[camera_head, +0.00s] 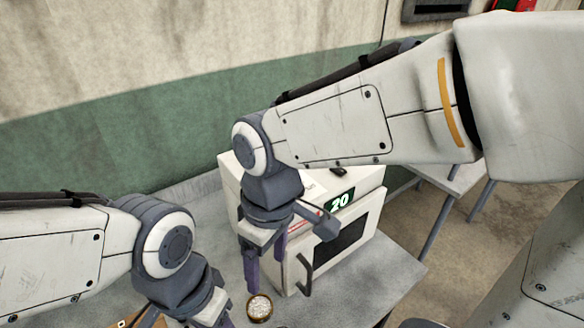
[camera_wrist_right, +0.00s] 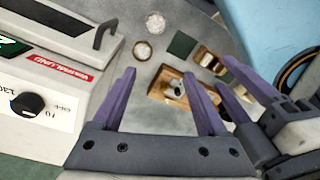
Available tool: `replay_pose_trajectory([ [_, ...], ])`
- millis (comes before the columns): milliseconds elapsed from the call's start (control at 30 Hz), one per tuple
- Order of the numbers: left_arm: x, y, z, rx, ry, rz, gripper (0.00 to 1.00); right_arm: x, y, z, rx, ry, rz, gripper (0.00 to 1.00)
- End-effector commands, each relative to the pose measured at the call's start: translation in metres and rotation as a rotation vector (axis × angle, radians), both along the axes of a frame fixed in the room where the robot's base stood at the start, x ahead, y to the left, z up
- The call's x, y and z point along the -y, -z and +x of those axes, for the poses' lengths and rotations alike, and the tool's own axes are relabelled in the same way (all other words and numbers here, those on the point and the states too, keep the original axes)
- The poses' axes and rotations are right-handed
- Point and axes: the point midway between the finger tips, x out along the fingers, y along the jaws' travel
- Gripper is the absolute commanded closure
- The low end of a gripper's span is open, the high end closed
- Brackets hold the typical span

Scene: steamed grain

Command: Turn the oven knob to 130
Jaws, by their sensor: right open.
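The white oven (camera_head: 370,215) stands on the table with its door facing the front right. Its lit display (camera_head: 340,201) reads 20. The black round oven knob (camera_wrist_right: 28,102) shows at the left of the right wrist view, on a white panel with printed marks around it. In the head view the knob is not visible. My right gripper (camera_head: 265,262) is open and empty, pointing down in front of the oven; its purple fingers (camera_wrist_right: 159,73) are apart from the knob. My left gripper (camera_head: 190,315) is at the bottom left, cut off by the frame edge.
A small bowl of white grain (camera_head: 259,308) sits on the table below my right gripper. The oven's door handle (camera_head: 305,275) stands out nearby.

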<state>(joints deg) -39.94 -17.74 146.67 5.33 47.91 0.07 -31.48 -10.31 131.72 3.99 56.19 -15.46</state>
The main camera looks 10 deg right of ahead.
Motion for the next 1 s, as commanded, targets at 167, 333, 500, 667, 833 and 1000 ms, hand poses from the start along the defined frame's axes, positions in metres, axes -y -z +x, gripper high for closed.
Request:
replay_pose_trajectory([
  [167, 0.0, -0.014, 0.0, 0.0, -0.001, 0.0, 0.48, 0.027, -0.06, 0.095, 0.012, -0.166, -0.033, 0.24],
  [333, 0.0, -0.021, 0.0, 0.0, -0.001, 0.0, 0.48, 0.067, -0.096, 0.153, 0.01, -0.306, -0.059, 0.24],
  [500, 0.0, -0.024, 0.0, 0.0, -0.001, 0.0, 0.48, 0.091, -0.111, 0.176, 0.006, -0.379, -0.071, 0.24],
  [667, 0.0, -0.025, 0.0, 0.0, -0.002, 0.0, 0.48, 0.095, -0.1, 0.179, 0.002, -0.394, -0.072, 0.24],
  [833, 0.0, -0.03, 0.0, 0.0, -0.002, 0.0, 0.48, 0.094, -0.07, 0.178, 0.0, -0.395, -0.072, 0.24],
  [1000, 0.0, -0.035, 0.0, 0.0, -0.002, 0.0, 0.48, 0.094, -0.039, 0.177, 0.002, -0.393, -0.071, 0.24],
])
